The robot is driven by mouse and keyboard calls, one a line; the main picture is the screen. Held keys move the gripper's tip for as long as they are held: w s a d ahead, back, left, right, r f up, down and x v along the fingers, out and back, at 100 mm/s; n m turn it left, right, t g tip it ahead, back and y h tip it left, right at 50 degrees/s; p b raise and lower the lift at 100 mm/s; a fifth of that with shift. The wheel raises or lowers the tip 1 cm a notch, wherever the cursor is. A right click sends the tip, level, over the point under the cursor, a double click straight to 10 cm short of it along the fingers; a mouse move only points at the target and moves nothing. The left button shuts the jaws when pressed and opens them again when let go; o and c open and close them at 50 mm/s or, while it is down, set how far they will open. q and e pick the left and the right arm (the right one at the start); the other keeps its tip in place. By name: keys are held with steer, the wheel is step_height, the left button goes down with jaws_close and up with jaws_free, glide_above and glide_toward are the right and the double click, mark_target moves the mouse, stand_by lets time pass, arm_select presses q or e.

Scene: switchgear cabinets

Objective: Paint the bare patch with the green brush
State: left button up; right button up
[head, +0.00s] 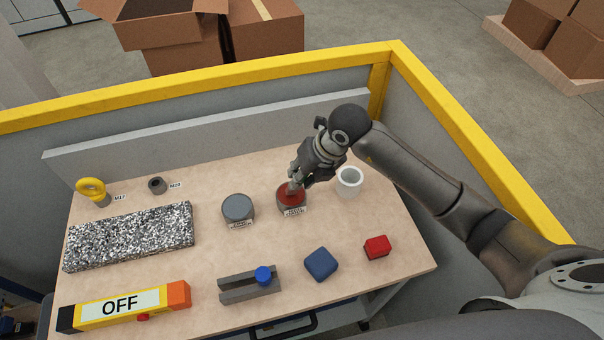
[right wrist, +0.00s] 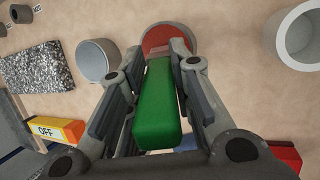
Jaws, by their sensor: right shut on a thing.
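My right gripper (head: 298,178) is shut on the green brush, whose green handle (right wrist: 157,105) lies between the fingers in the right wrist view. The brush's far end meets or overlaps the red-topped round pot (head: 291,195); whether it touches the red surface I cannot tell. In the head view the gripper hides most of the brush. The red pot also shows in the right wrist view (right wrist: 172,36), partly behind the fingers. A grey-topped pot (head: 238,208) stands left of it. I cannot make out a bare patch. My left gripper is not in view.
A white cup (head: 349,182) stands right of the red pot. A speckled slab (head: 130,236), a yellow OFF bar (head: 125,305), a grey slotted block (head: 249,285), a blue block (head: 321,264) and a red block (head: 377,247) lie around. A yellow-topped wall (head: 300,70) borders the table.

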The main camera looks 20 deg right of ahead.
steer(key=shift+r+p, duration=2.3)
steer(key=shift+r, duration=1.15)
